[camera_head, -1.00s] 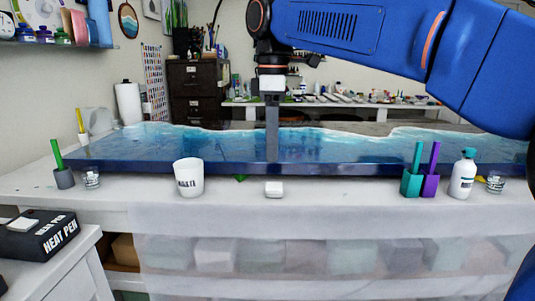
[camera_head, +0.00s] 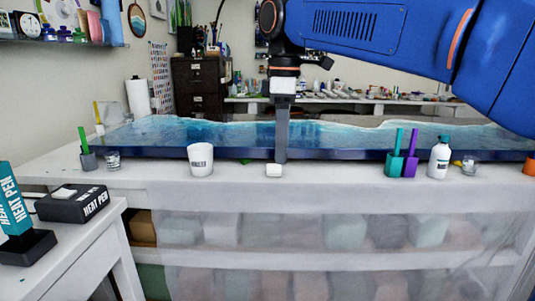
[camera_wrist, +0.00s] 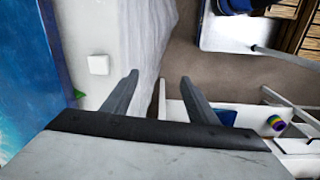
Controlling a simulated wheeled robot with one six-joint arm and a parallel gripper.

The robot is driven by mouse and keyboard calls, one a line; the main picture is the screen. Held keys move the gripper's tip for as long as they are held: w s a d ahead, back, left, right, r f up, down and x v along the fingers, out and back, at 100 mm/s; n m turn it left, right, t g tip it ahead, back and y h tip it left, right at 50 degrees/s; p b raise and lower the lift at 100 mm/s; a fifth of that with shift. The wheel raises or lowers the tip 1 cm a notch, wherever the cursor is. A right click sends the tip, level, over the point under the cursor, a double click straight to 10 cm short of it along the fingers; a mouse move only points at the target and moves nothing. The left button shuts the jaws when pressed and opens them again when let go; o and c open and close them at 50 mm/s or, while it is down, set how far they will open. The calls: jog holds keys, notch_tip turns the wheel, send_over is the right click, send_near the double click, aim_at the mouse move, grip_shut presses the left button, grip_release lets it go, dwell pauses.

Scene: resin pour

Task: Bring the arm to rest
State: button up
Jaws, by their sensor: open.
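My gripper (camera_wrist: 160,82) is open and empty in the wrist view, its two grey fingers spread apart above the table's front edge and the floor. In the head view my gripper (camera_head: 282,160) points straight down in front of the blue resin panel (camera_head: 340,154), and its two fingers overlap there. A small white block (camera_head: 273,170) lies on the white table just below the fingertips in the head view. In the wrist view the white block (camera_wrist: 98,65) lies left of the fingers, apart from them.
A white cup (camera_head: 200,160) stands left of the gripper. Teal (camera_head: 393,165) and purple (camera_head: 410,167) holders and a white bottle (camera_head: 439,158) stand to the right. A side table at left bears a heat pen box (camera_head: 72,204). The tabletop near the block is clear.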

jog(key=s+d+f+m+t, duration=0.2)
jog(key=s+d+f+m, duration=0.6)
jog(key=d+f, duration=0.5)
jog(key=s+d+f+m+t, duration=0.2)
jog(key=s+d+f+m, duration=0.6)
jog(key=s+d+f, duration=0.4)
notch_tip(320, 180, down, 4)
jog(key=shift+s+d+f+m+t, duration=0.1)
jog(key=shift+s+d+m+t, duration=0.05)
jog(key=shift+d+m+t, duration=0.2)
jog(key=shift+o, duration=0.4)
